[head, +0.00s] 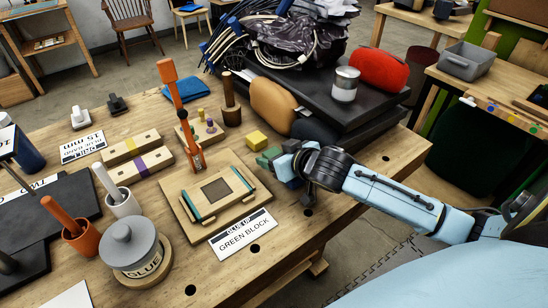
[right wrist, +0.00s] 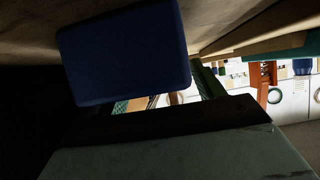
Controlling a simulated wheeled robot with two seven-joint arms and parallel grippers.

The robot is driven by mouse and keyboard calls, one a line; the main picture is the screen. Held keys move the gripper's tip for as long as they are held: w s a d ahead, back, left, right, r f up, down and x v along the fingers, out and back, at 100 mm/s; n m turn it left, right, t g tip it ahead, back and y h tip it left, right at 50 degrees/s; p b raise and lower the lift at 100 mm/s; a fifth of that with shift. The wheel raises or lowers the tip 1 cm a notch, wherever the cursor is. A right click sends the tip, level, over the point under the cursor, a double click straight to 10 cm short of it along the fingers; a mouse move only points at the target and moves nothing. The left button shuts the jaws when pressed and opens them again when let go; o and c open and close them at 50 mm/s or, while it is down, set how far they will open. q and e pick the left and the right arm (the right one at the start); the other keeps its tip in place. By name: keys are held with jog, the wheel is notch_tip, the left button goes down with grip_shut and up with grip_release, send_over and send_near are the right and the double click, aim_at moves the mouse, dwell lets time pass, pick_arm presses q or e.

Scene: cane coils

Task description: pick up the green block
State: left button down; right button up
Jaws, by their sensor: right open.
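The green block (head: 267,157) lies on the workbench right of the wooden glue-up board (head: 179,196), just in front of a yellow block (head: 256,140). My right gripper (head: 283,165) is open and low over the bench, close beside the green block on its right; whether they touch I cannot tell. A blue block (head: 293,183) shows partly beside the gripper. In the right wrist view a dark blue block (right wrist: 125,55) fills the upper middle; the green block cannot be made out there for certain. My left gripper is out of view.
A black slab (head: 335,105) bearing a red case (head: 379,70) and a tin (head: 345,85) stands behind the gripper. A glue pot (head: 133,245) and mortars are at the left. A "glue up green block" card (head: 242,234) lies in front. Bare bench shows at the right front.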

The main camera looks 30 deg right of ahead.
jog(key=shift+c, duration=0.5)
jog(key=c, duration=1)
